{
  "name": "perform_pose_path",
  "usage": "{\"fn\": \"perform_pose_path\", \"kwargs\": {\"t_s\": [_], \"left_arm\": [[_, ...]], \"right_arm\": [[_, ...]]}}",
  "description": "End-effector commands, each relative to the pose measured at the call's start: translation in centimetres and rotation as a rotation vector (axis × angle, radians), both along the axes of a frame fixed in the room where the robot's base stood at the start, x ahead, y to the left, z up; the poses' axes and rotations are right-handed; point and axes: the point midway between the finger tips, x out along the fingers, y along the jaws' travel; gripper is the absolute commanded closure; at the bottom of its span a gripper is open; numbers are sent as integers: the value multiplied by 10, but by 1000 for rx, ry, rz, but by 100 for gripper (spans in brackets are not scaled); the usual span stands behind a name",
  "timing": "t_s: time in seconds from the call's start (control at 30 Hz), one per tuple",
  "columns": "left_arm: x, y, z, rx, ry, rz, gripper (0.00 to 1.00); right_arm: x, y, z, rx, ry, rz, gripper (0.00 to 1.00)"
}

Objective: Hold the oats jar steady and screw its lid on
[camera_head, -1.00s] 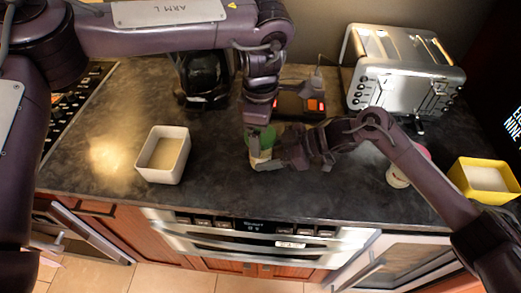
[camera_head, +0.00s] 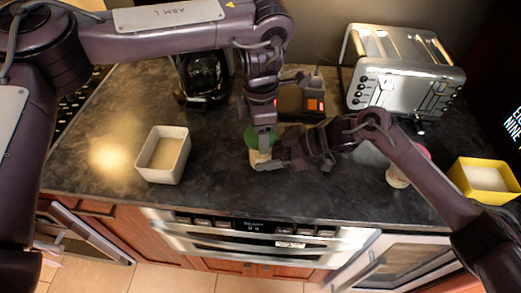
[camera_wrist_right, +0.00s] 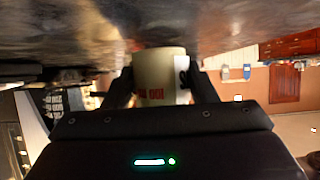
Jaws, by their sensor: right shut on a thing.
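The oats jar (camera_head: 258,158), pale cream, stands on the dark counter, and its red print shows in the right wrist view (camera_wrist_right: 155,93). My right gripper (camera_head: 270,164) is shut around the jar's body from the right; its two fingers flank the jar in the wrist view. A green lid (camera_head: 251,138) is at the jar's top; I cannot tell how it is seated. My left gripper (camera_head: 264,134) points down from above at the lid. Its fingertips are too small and partly hidden to show whether they grip.
A white square container (camera_head: 163,155) stands left of the jar. A silver toaster (camera_head: 400,75) is at the back right. A yellow container (camera_head: 483,180) and a jar with a pink top (camera_head: 396,178) are at the right. A coffee maker (camera_head: 203,80) stands behind.

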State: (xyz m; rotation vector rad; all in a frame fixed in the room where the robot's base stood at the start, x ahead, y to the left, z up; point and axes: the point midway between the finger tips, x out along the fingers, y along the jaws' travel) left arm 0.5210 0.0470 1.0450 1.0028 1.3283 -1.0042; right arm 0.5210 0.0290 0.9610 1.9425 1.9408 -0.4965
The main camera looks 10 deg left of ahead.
Motion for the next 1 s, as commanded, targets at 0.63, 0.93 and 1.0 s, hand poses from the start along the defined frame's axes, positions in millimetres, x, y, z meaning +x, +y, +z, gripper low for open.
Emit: {"fn": "perform_pose_path", "kwargs": {"t_s": [0.63,0.93,1.0], "left_arm": [[1,0,0,0,-2,-601,65],[1,0,1,0,-2,-867,65],[1,0,1,1,-3,-937,65]], "right_arm": [[-1,1,0,1,-1,4,89],[-1,1,0,1,-2,5,89],[-1,1,0,0,-2,5,89]]}}
